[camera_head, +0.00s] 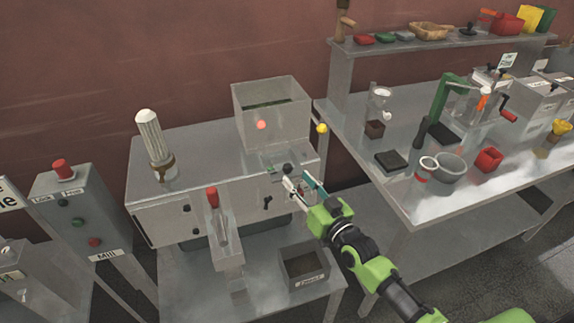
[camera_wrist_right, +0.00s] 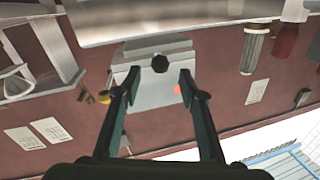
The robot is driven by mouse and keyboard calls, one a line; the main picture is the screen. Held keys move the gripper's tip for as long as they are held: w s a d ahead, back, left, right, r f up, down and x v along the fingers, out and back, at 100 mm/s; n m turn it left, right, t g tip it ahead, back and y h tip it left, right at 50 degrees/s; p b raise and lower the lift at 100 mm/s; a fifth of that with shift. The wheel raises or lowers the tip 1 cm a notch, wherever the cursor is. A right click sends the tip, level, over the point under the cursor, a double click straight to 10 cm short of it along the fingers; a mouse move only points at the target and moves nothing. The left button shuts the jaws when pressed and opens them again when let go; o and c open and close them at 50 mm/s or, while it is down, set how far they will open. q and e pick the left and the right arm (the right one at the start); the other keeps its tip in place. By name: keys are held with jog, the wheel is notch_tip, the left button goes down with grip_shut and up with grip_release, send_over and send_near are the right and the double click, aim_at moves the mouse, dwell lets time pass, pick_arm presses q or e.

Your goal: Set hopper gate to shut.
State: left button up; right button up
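The hopper (camera_head: 270,117) is a square grey metal bin on top of the filling machine, with dark contents inside. A small black knob (camera_head: 288,168), seemingly the gate's handle, stands on a plate at the hopper's foot. In the right wrist view the black knob (camera_wrist_right: 160,64) lies between the fingertips, in front of the grey hopper (camera_wrist_right: 150,98). My right gripper (camera_head: 302,187) is open beside the knob, its fingers apart with nothing held; it also shows in the wrist view (camera_wrist_right: 158,78). I cannot tell whether a finger touches the knob. My left gripper is out of view.
A red ball (camera_head: 261,125) and a yellow ball (camera_head: 321,128) are near the hopper. A ribbed cylinder (camera_head: 153,140) stands on the machine's left. A red-topped lever (camera_head: 212,197) and an open bin (camera_head: 303,266) are in front. A cluttered table (camera_head: 440,205) is at right.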

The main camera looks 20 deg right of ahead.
aim_at(290, 171)
jog(key=x, duration=0.5)
jog(key=shift+w+a+p, duration=0.1)
jog(key=shift+w+p, duration=0.2)
jog(key=shift+w+a, duration=0.15)
jog(key=shift+w, duration=0.4)
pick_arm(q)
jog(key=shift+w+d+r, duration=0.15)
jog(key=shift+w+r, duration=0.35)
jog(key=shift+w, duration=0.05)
